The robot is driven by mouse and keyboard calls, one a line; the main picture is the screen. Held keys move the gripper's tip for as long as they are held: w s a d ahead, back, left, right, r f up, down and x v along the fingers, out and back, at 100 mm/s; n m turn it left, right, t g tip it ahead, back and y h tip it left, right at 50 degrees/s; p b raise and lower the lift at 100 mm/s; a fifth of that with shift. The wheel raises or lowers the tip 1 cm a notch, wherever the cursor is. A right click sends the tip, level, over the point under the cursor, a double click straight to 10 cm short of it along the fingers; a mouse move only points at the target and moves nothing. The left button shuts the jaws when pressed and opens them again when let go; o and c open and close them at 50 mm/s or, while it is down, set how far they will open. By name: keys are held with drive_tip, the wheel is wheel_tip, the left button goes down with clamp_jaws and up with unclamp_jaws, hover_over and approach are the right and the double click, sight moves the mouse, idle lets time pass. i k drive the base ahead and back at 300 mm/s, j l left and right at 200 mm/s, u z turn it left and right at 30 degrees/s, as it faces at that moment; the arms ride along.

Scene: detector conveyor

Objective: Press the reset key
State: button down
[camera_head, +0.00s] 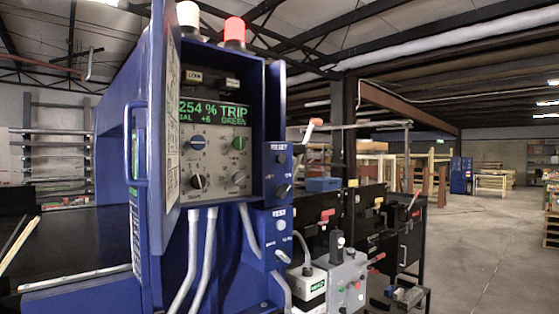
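A blue detector cabinet (166,250) stands at the centre left with its door open. Its lit display (214,113) reads "254 % TRIP" and "GREEN" in green letters. On the narrow blue panel at the cabinet's right side, a label (278,147) reads RESET. A small round dark-blue button (282,160) sits just below this label. Lower on the panel is a dark switch or key (283,190), too small to tell which. My gripper is not in view, and nothing in view touches the panel.
Several knobs, including a green one (239,143), sit below the display. A red lamp (234,30) tops the cabinet. A grey control box (343,280) and a rack with red handles stand to the right. Open concrete floor (485,260) lies at far right.

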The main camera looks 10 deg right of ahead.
sight(281, 158)
drive_tip(key=i+j, duration=0.65)
drive_tip(key=j, duration=0.15)
